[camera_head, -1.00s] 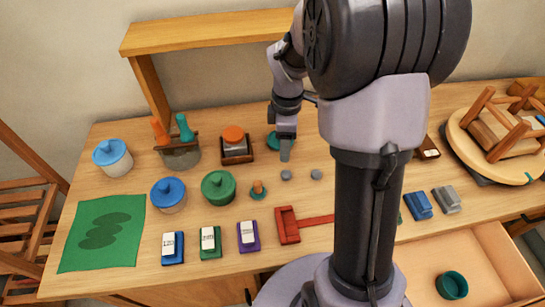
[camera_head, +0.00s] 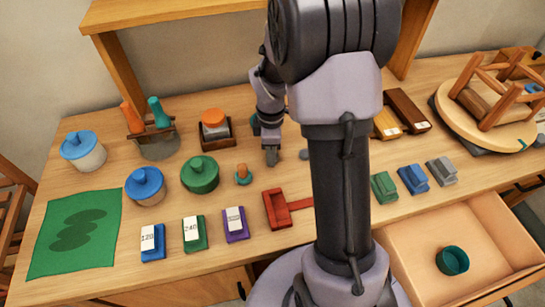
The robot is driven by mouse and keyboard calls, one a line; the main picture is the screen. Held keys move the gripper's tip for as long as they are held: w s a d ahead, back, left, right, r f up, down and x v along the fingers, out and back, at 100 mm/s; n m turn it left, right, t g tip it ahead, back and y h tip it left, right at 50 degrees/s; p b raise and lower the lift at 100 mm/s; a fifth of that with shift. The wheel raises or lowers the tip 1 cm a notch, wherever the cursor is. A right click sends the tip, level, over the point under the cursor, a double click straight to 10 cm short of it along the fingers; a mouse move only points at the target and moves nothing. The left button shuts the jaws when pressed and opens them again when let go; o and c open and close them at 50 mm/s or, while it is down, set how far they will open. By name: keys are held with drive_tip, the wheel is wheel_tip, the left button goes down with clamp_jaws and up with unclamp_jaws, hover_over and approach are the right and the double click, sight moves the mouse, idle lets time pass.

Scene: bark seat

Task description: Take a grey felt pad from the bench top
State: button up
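A small round grey felt pad (camera_head: 304,154) lies on the bench top (camera_head: 330,205), between my gripper and my arm column. My gripper (camera_head: 271,158) points down at the bench top just left of this pad. Its tip covers the spot where a second grey pad showed earlier, so that pad is hidden. The fingers are too small and dark to tell whether they are open or shut, or whether they touch the pad.
An open drawer (camera_head: 405,252) holds a teal cup (camera_head: 452,260). An upturned stool (camera_head: 490,115) occupies the right. My arm hides part of the bench.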

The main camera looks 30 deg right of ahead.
clamp_jaws()
